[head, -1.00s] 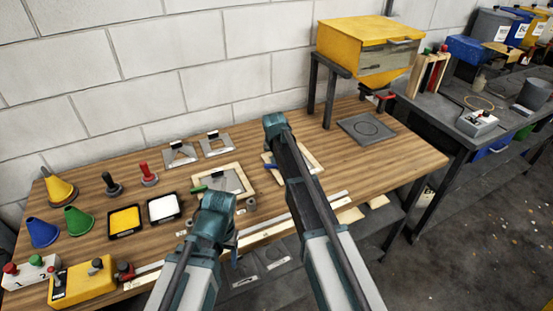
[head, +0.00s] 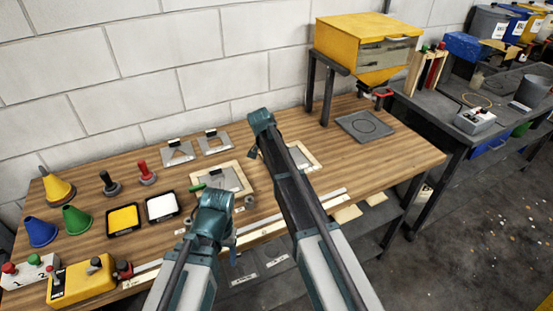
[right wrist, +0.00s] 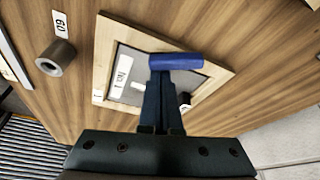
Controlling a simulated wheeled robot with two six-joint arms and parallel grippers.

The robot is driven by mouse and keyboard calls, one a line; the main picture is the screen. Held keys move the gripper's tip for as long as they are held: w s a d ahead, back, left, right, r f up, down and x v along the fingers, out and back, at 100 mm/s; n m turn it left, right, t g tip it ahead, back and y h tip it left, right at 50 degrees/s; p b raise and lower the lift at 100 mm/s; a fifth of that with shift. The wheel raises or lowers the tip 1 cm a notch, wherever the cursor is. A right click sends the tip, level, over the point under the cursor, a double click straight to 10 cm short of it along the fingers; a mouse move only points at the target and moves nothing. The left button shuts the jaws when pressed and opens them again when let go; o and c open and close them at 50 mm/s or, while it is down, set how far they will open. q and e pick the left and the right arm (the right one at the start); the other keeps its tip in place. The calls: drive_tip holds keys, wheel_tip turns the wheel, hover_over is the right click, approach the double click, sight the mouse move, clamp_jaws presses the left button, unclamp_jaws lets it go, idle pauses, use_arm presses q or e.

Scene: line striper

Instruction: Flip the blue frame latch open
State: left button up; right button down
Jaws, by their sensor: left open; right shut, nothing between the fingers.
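The blue latch (right wrist: 176,61) is a thick blue bar at the edge of a pale wooden frame (right wrist: 102,62) in the right wrist view. My right gripper (right wrist: 161,74) is shut and empty, its fingertips right at the bar; I cannot tell whether they touch it. In the head view my right arm hides the latch and its own fingertips, and the wooden frame (head: 313,157) shows only in part beside the arm. My left gripper (head: 233,252) is open, low over the table's front edge, away from the blue latch.
Another wooden frame with a green handle (head: 240,180) lies to the left. A grey ring (right wrist: 55,58) stands beside the blue-latch frame. Cones, ink trays and a yellow control box (head: 82,284) fill the table's left side. A yellow cabinet (head: 365,45) stands at the back right.

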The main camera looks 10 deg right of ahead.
drive_tip(key=shift+a+m, duration=0.1)
drive_tip(key=shift+m, duration=0.4)
drive_tip(key=shift+s, duration=0.25)
drive_tip(key=shift+w+a, duration=0.1)
drive_tip(key=shift+a, duration=0.05)
drive_tip(key=shift+w+a, duration=0.35)
drive_tip(key=shift+a, duration=0.2)
